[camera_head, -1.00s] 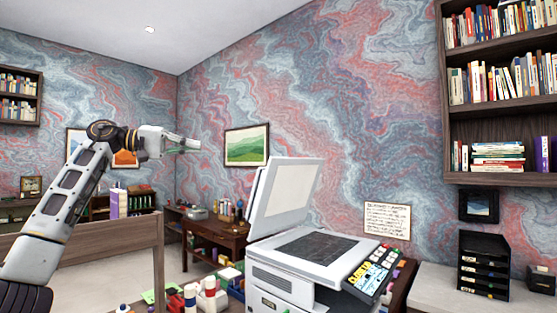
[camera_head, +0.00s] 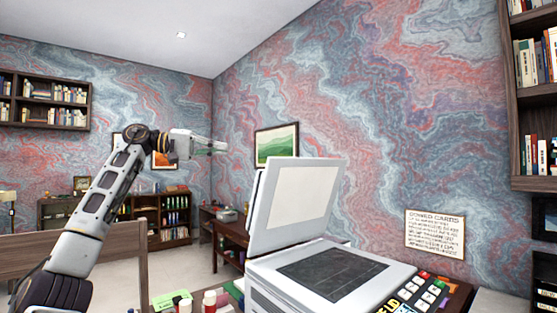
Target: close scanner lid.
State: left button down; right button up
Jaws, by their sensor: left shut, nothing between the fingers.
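The scanner (camera_head: 276,272) stands at the lower right of the head view, with its dark glass bed (camera_head: 332,270) uncovered. My left gripper (camera_head: 217,147) is shut and empty. It is held in the air left of the lid and above its top edge, apart from it. My right gripper is not in view.
Small bottles (camera_head: 210,300) and other small items stand left of the scanner. A wooden board (camera_head: 70,262) is at the left. A bookshelf (camera_head: 516,100) hangs at the far right. The air between gripper and lid looks clear.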

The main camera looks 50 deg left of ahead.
aim_at(294, 200)
jog(key=i+u, duration=0.2)
jog(key=i, duration=0.25)
jog(key=i+l+u, duration=0.15)
jog(key=i, duration=0.3)
